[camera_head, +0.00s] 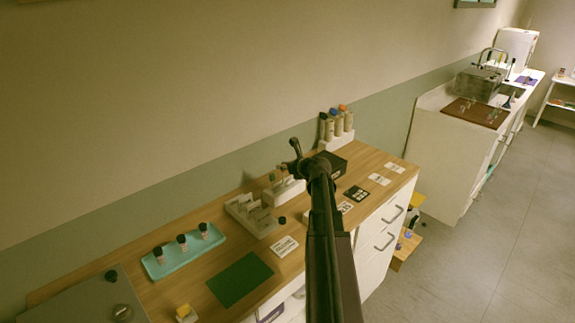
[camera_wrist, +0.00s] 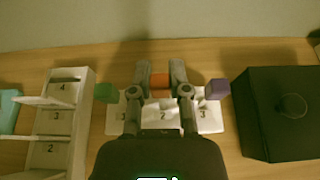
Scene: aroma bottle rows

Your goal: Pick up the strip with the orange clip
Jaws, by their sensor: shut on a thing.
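My gripper (camera_wrist: 161,70) is shut on the orange clip (camera_wrist: 160,81), which sits between its two fingers in the wrist view. The strip under this clip is mostly hidden by my gripper. A white holder (camera_wrist: 206,116) with slots numbered 1, 2 and 3 lies below, with the clip above number 2. A green clip (camera_wrist: 104,92) is at the left and a purple clip (camera_wrist: 218,89) at the right. In the head view my gripper (camera_head: 293,156) is over the wooden counter, above the white holder (camera_head: 287,193); I cannot tell if the strip is still in its slot.
A white numbered rack (camera_wrist: 60,125) stands left of the holder, and a black box (camera_wrist: 275,130) with a knob stands close at the right. A bottle rack (camera_head: 337,140) is at the back. A teal tray (camera_head: 185,255) with bottles and a green mat (camera_head: 240,280) lie left.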

